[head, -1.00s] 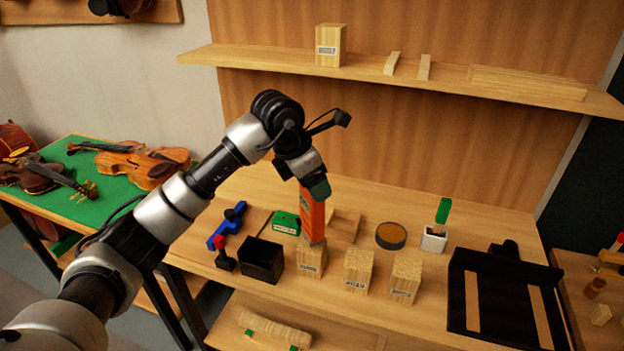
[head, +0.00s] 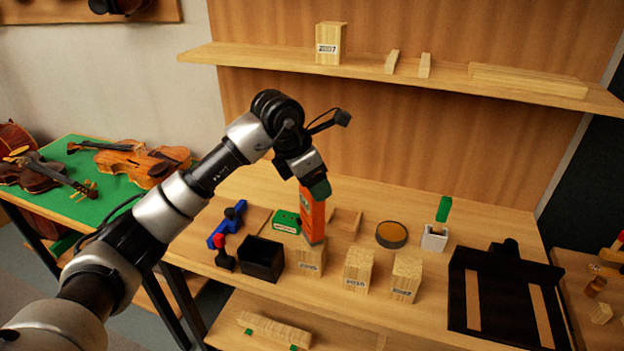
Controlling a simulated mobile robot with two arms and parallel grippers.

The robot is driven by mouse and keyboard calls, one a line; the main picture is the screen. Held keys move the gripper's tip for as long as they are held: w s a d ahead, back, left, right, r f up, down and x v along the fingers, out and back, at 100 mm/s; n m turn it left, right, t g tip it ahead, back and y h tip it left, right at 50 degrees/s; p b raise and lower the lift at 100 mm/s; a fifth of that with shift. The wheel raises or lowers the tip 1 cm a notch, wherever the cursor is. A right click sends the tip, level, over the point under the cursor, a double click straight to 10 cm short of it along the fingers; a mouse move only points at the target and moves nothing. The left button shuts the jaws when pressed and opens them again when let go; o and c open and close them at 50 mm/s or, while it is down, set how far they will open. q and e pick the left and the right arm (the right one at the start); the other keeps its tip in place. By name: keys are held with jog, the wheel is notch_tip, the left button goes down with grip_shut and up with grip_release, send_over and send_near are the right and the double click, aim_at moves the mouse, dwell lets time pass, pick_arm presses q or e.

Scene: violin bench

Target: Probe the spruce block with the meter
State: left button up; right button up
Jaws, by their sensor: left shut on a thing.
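My left gripper (head: 316,188) points down and is shut on the orange meter (head: 313,218). The lower end of the meter is at the top of the leftmost labelled wood block (head: 310,261) in the bench row; it appears to touch it, though the contact itself is hard to make out. Two more labelled blocks stand to its right, the middle block (head: 358,271) and the right block (head: 404,280). I cannot tell from the labels which block is spruce. Another labelled block (head: 330,44) stands on the shelf. My right gripper is not in view.
A black open box (head: 262,260) stands just left of the leftmost block. A black rack (head: 500,290) lies at the right.

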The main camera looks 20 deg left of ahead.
pick_arm(q)
jog(key=shift+f, duration=0.1)
dwell(0.5)
jog(key=shift+w+r+p, duration=0.1)
jog(key=shift+r+p, duration=0.45)
jog(key=shift+r, duration=0.35)
jog(key=shift+r+p, duration=1.1)
jog(key=shift+r, duration=1.05)
